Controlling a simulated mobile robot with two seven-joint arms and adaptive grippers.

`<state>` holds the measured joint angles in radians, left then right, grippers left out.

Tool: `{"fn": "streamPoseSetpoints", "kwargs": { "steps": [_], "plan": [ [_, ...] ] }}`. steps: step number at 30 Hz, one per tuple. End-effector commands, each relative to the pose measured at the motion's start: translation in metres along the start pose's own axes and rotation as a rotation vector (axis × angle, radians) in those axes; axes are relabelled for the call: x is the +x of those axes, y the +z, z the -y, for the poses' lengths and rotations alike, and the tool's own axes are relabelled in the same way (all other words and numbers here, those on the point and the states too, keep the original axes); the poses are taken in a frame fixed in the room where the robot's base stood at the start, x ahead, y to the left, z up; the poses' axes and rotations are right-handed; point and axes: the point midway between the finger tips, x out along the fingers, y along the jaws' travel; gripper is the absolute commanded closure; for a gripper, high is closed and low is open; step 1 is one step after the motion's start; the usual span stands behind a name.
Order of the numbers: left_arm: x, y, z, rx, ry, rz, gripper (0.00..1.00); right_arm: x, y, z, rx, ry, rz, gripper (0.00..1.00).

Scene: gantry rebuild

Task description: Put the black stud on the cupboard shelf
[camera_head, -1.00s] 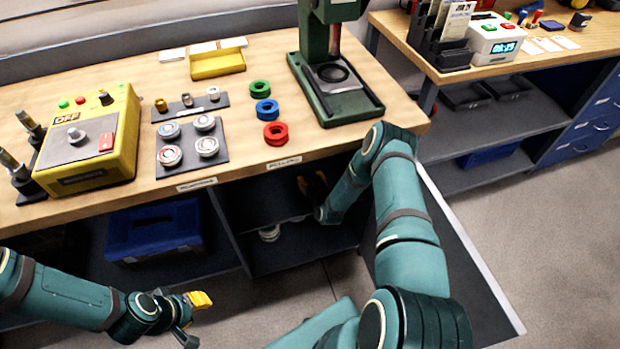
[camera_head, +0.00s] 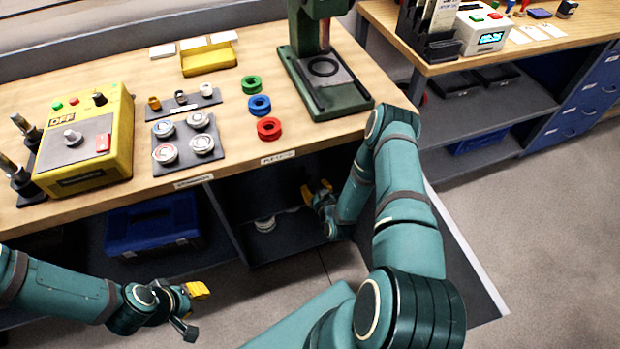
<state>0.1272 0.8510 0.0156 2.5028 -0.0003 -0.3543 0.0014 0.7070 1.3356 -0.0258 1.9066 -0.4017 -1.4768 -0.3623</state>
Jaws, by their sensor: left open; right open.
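I cannot clearly make out a black stud. A dark stud-like piece (camera_head: 180,97) stands in the middle of a small dark holder (camera_head: 196,104) on the bench, between a brass piece and a pale one. The open cupboard (camera_head: 232,222) is under the bench; its dark shelf (camera_head: 288,215) is in shadow, and I cannot tell what lies on it. My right gripper (camera_head: 316,189) is open at the cupboard's mouth, yellow fingertips pointing in, with nothing visible between them. My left gripper (camera_head: 197,311) is open and empty, low in front of the bench.
A yellow control box (camera_head: 84,140), a plate of round parts (camera_head: 186,143), coloured rings (camera_head: 260,105) and a green press (camera_head: 325,80) occupy the bench. A pale round item (camera_head: 264,224) lies low in the cupboard. A blue case (camera_head: 152,225) sits left of it.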

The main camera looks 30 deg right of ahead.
Motion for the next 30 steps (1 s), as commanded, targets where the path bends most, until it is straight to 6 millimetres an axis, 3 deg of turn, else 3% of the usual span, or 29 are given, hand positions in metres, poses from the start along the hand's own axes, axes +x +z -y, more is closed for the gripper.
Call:
{"fn": "streamPoseSetpoints", "kwargs": {
  "steps": [8, 11, 14, 17, 21, 24, 27, 30],
  "plan": [
    [-0.002, 0.000, -0.001, 0.000, 0.000, 0.001, 0.66, -0.009, -0.002, 0.008, 0.009, -0.017, 0.024, 0.63],
    [-0.002, 0.000, -0.001, 0.000, 0.000, 0.001, 0.66, -0.010, -0.008, 0.034, 0.038, -0.073, 0.120, 0.63],
    [-0.002, 0.000, -0.001, 0.000, 0.000, 0.001, 0.66, -0.025, -0.016, 0.079, 0.083, -0.161, 0.298, 0.63],
    [-0.002, 0.000, -0.001, 0.000, 0.000, 0.001, 0.66, -0.061, -0.023, 0.128, 0.126, -0.248, 0.523, 0.63],
    [-0.002, 0.000, -0.001, 0.000, 0.000, 0.001, 0.66, -0.132, -0.030, 0.178, 0.158, -0.327, 0.828, 0.63],
    [-0.002, 0.000, -0.001, 0.000, 0.000, 0.001, 0.66, -0.180, -0.035, 0.197, 0.163, -0.350, 1.001, 0.63],
    [-0.002, 0.000, -0.001, 0.000, 0.000, 0.001, 0.66, -0.215, -0.039, 0.206, 0.162, -0.358, 1.117, 0.63],
    [-0.002, 0.000, -0.001, 0.000, 0.000, 0.001, 0.66, -0.233, -0.040, 0.209, 0.160, -0.359, 1.175, 0.63]
  ]
}}
